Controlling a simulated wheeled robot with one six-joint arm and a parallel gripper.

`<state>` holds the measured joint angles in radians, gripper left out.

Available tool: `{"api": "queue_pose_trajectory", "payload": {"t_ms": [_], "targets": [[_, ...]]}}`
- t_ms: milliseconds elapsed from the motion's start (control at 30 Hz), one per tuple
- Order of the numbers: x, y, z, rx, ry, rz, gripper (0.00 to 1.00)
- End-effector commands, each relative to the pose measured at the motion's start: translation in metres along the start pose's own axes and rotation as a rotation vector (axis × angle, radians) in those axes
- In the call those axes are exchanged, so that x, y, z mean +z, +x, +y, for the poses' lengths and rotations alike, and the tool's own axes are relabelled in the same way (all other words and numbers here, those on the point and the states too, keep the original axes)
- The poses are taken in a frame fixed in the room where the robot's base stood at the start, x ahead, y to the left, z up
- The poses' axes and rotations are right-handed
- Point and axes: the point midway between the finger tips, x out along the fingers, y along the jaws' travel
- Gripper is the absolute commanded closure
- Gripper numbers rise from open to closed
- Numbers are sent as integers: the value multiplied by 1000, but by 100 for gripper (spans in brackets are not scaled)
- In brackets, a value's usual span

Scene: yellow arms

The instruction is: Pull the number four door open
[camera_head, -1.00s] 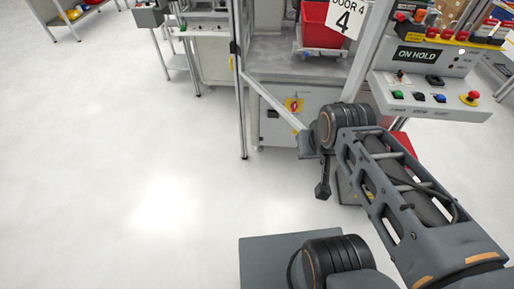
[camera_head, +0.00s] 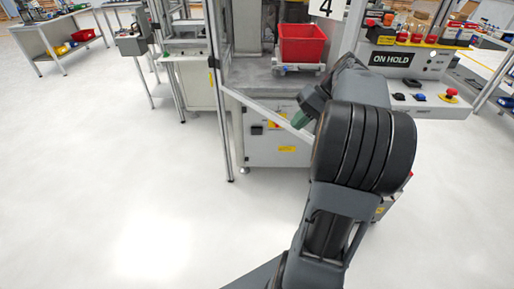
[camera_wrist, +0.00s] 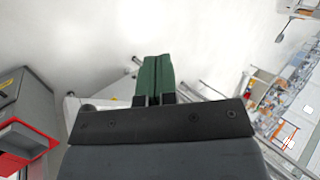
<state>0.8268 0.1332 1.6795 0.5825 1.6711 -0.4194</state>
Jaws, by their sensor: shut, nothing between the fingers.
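The number four door shows by part of its sign (camera_head: 327,8) at the top of the head view. Its pale metal bottom rail (camera_head: 262,109) slants down and right from the left post (camera_head: 217,90), so the door seems to stand out from the machine at an angle. My arm hides the rail's right end, and the handle cannot be made out. My gripper (camera_head: 302,119) shows green fingers near that rail; whether they touch cannot be told. In the wrist view my gripper (camera_wrist: 156,75) has its green fingers together and empty, with the pale floor beyond.
A red bin (camera_head: 301,43) sits inside the machine behind the door. A control panel with an ON HOLD display (camera_head: 405,58) stands at right, beside my arm. A workbench (camera_head: 60,40) is at far left. The white floor at left (camera_head: 110,170) is clear.

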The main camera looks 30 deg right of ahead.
Motion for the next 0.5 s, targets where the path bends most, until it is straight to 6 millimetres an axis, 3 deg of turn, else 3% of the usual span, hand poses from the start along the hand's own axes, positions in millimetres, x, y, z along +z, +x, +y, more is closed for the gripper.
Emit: {"api": "queue_pose_trajectory", "payload": {"t_ms": [267,500], "targets": [[6,-18,-22,-138,-165,-61,100],[11,9,-30,-150,-190,-74,100]]}}
